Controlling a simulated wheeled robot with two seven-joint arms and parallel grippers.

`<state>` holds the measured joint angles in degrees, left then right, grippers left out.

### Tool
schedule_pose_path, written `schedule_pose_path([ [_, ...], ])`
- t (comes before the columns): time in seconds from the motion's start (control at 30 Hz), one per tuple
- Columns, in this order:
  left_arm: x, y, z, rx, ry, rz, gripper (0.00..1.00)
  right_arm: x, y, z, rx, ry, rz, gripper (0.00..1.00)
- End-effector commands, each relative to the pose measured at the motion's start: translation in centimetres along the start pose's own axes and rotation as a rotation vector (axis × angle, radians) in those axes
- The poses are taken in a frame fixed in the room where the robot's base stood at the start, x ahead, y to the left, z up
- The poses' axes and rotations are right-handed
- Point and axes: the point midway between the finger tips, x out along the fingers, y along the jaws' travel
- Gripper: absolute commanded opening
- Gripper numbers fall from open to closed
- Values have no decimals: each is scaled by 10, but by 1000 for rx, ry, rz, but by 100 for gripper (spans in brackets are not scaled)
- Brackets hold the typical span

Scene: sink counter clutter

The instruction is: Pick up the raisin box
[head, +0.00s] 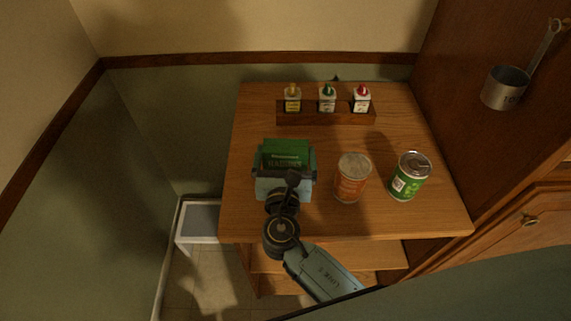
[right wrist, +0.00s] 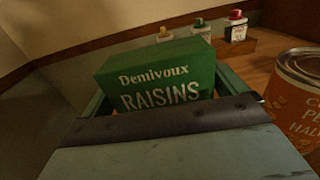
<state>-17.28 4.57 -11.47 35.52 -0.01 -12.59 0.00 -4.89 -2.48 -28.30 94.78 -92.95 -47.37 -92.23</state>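The raisin box (head: 286,154) is a green carton with pale lettering, at the left side of the wooden table top. It also shows in the right wrist view (right wrist: 160,78), with "RAISINS" on its face. My right gripper (head: 285,165) reaches in from the front, with one finger on each side of the box. The fingers look open, with narrow gaps beside the box; in the right wrist view the gripper (right wrist: 162,100) hides the box's lower part. The box does not look clearly lifted. My left gripper is not in view.
An orange-labelled can (head: 352,178) stands close to the right of my gripper, and a green can (head: 409,176) stands beyond it. A wooden rack (head: 325,117) with three small bottles is behind. A metal cup (head: 505,88) hangs on the cabinet at right.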

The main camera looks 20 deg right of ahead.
Motion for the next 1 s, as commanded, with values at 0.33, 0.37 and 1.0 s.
schedule_pose_path([
  [0.33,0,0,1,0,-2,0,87,0,0,1,0,-2,0,60],
  [0.37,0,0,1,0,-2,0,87,0,0,1,0,-2,0,60],
  [1.0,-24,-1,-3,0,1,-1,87,0,0,88,3,-3,-1,60],
])
